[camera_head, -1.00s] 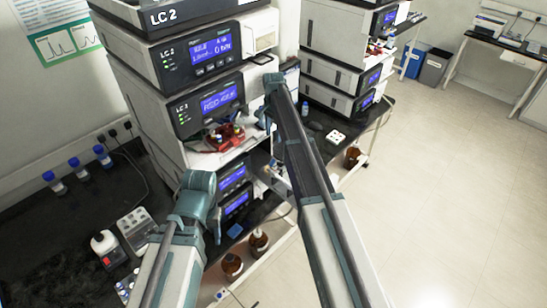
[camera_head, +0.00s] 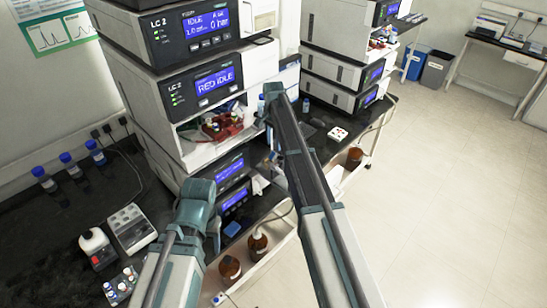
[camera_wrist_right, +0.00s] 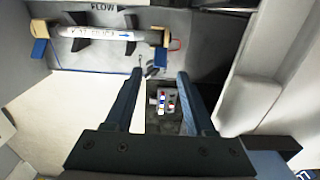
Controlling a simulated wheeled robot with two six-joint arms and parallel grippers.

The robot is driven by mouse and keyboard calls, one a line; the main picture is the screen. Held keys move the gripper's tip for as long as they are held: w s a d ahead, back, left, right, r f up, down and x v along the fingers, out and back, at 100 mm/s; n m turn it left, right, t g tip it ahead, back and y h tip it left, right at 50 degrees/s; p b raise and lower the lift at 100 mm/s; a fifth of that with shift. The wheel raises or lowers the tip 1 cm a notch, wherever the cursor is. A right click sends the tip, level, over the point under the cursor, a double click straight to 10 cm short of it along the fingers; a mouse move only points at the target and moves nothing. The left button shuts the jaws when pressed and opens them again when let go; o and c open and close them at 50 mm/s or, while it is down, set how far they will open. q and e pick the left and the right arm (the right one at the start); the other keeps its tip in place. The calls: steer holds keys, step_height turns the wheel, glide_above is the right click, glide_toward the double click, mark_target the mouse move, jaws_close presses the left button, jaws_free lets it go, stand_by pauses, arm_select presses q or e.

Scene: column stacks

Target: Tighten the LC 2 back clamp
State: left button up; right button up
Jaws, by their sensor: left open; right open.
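The LC 2 stack (camera_head: 150,88) stands left of centre in the head view, with an open bay holding red parts (camera_head: 222,126). In the right wrist view a labelled column (camera_wrist_right: 98,34) lies across two dark clips under a "FLOW" mark. A blue piece (camera_wrist_right: 39,49) sits by its left end and another blue piece (camera_wrist_right: 160,57) by its right end. I cannot tell which piece is the back clamp. My right gripper (camera_wrist_right: 157,76) is open and empty, its fingertips apart from the column. My left gripper (camera_head: 212,222) is low in front of the stack; its fingers are barely visible.
Blue-capped bottles (camera_head: 68,165) and a grey device (camera_head: 131,228) stand on the dark bench at left. Brown bottles (camera_head: 257,247) stand low on the cart. A second stack (camera_head: 335,75) stands behind, right of my right arm. The floor at right is clear.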

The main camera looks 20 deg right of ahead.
mark_target(270, 160)
step_height(270, 160, down, 5)
steer(key=b, duration=0.3)
steer(key=shift+r, duration=0.2)
steer(key=shift+r, duration=0.1)
jaws_close()
